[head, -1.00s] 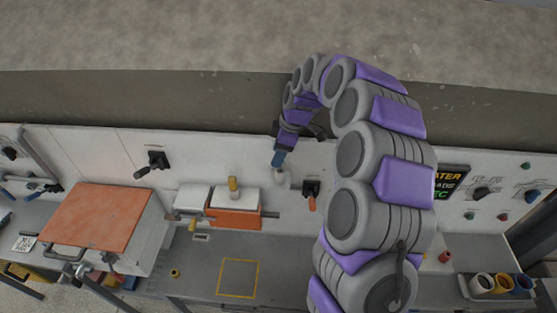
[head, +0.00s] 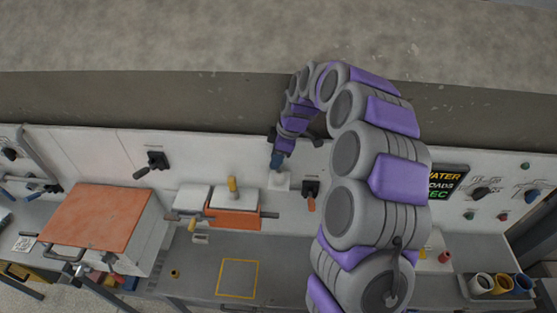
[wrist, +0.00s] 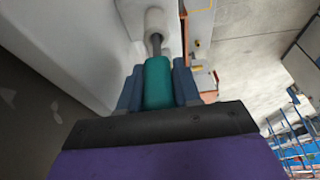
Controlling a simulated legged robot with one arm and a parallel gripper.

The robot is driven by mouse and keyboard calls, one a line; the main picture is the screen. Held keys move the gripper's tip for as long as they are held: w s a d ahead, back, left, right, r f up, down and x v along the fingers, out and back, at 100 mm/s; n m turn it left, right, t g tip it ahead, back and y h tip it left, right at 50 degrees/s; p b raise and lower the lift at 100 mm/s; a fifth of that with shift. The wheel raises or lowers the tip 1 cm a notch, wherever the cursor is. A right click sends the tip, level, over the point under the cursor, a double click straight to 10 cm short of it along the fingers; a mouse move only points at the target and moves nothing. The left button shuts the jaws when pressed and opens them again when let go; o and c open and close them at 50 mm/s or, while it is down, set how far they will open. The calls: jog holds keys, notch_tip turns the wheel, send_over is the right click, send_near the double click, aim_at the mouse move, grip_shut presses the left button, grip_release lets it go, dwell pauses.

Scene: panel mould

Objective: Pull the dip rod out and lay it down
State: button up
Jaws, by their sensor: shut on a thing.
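The dip rod shows in the wrist view as a teal handle (wrist: 158,84) with a dark thin shaft (wrist: 156,44) beyond it. The shaft runs into a white cylindrical neck (wrist: 155,19). My gripper (wrist: 158,72) is shut on the teal handle, one blue-grey finger on each side. In the head view my gripper (head: 277,161) points down just above a small white housing (head: 279,182) at the back panel. The rod's lower end is hidden, and the handle is hard to make out from the head.
A yellow outlined square (head: 238,278) marks clear grey bench. Left of the housing stands an orange and white mould (head: 233,206) with an upright yellow handle. A black switch (head: 311,187) is close on the right. A large orange-topped box (head: 95,215) stands at left; cups (head: 503,284) at right.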

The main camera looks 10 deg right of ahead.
jog(key=shift+d, duration=0.1)
grip_shut()
jog(key=shift+r, duration=4)
jog(key=shift+r+p, duration=0.15)
jog(key=shift+p, duration=0.15)
jog(key=shift+r, duration=1.85)
